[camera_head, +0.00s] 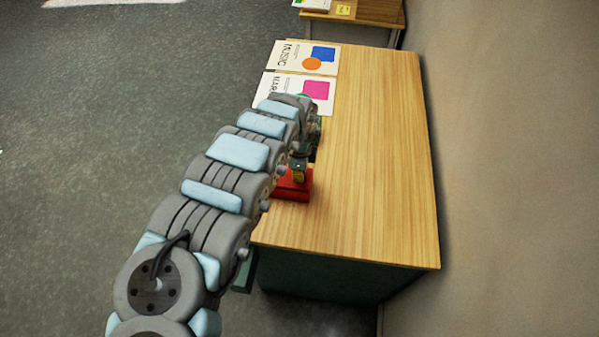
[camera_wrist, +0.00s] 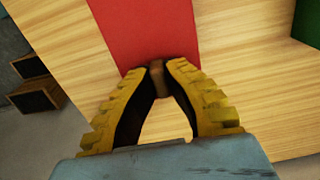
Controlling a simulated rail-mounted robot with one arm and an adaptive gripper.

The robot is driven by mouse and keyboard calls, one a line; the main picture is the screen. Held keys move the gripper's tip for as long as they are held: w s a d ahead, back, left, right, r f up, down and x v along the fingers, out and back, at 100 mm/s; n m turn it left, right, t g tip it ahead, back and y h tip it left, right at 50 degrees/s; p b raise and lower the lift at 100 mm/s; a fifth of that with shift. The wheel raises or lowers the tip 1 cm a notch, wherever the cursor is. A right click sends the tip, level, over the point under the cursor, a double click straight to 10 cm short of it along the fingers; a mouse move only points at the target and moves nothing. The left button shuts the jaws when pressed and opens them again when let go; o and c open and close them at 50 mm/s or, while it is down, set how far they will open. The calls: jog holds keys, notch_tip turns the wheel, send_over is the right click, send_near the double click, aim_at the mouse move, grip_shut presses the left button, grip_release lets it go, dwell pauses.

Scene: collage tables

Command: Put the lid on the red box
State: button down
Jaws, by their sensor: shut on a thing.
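In the head view, red surfaces (camera_head: 293,194) show at the near left edge of the wooden table, partly hidden by my arm. My gripper (camera_head: 299,172) points down onto them. In the wrist view, the yellow-padded fingers of my gripper (camera_wrist: 161,68) are shut on a small brown knob (camera_wrist: 160,82) at the edge of a flat red surface (camera_wrist: 140,30), which looks like the lid. I cannot tell the lid from the red box clearly, nor whether the lid rests on the box or is held just above it.
The wooden table (camera_head: 385,150) is clear on its right side, beside the wall. Two printed sheets, one marked MUSIC (camera_head: 303,57) and one with a pink shape (camera_head: 316,90), lie at its far left. A green thing (camera_wrist: 309,22) shows in the wrist view's corner.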

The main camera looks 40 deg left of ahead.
jog(key=shift+f, duration=0.15)
jog(key=c, duration=0.6)
grip_release()
jog(key=shift+r+p, duration=3.3)
jog(key=shift+r, duration=0.2)
